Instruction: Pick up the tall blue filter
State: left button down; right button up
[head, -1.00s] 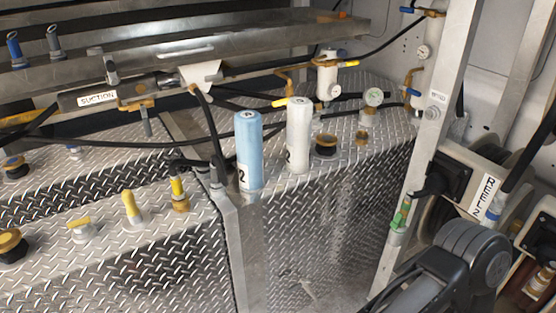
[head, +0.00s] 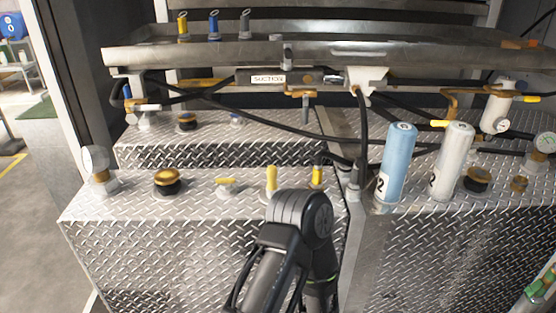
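The tall blue filter (head: 398,162) stands upright on the diamond-plate top, right of centre in the head view. It is a light blue cylinder with a white label at its lower left. A similar white filter (head: 453,160) stands just to its right, apart from it. One of my arms, dark grey, rises from the bottom centre, left of the blue filter and nearer to me. No gripper fingers show in the view. Nothing holds the blue filter.
Black hoses run behind and beside the filters. A metal shelf (head: 300,50) with several coloured handles spans the back. Yellow valves (head: 271,180), a dark-gold cap (head: 167,181) and a gauge (head: 95,158) stand on the left tank top. Open floor (head: 40,190) shows at far left.

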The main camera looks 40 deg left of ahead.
aim_at(401, 137)
jog(key=u, duration=0.75)
